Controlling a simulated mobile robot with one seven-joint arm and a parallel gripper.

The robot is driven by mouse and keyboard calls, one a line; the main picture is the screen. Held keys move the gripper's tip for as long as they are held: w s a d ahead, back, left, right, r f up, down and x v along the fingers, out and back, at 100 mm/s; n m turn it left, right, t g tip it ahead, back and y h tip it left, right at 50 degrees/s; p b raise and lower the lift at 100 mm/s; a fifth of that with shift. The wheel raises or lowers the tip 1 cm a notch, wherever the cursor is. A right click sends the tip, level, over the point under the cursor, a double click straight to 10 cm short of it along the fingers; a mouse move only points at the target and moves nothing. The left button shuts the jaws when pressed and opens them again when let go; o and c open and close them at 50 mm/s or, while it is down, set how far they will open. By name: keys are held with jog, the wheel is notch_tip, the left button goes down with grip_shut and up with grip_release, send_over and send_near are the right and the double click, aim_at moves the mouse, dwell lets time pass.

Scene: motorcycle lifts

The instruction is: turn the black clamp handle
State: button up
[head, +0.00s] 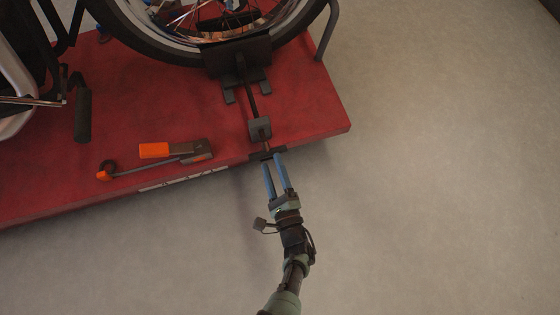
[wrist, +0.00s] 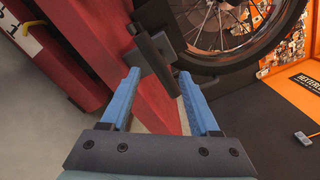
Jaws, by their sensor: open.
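The black clamp handle (head: 267,154) is a short dark crossbar at the near end of the clamp's screw rod, by the edge of the red lift platform. In the wrist view the handle (wrist: 156,58) stands as a slanted bar, seen between my blue fingers. My gripper (head: 271,162) is open, its fingertips right at the handle in the head view. In the wrist view my gripper (wrist: 158,74) has a finger on either side of the bar, with gaps visible. I cannot tell whether the tips touch it. The clamp block (head: 260,128) sits behind the handle.
The red platform (head: 180,115) carries a motorcycle wheel (head: 190,45) in the clamp. An orange-handled strap tool (head: 155,150) lies left of the handle. A grey bar (head: 328,30) stands at the platform's right. The grey floor (head: 430,180) is clear.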

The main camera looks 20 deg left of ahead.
jog(key=p+v, duration=0.1)
jog(key=v, duration=0.6)
jog(key=shift+s+d, duration=0.2)
jog(key=shift+s, duration=0.05)
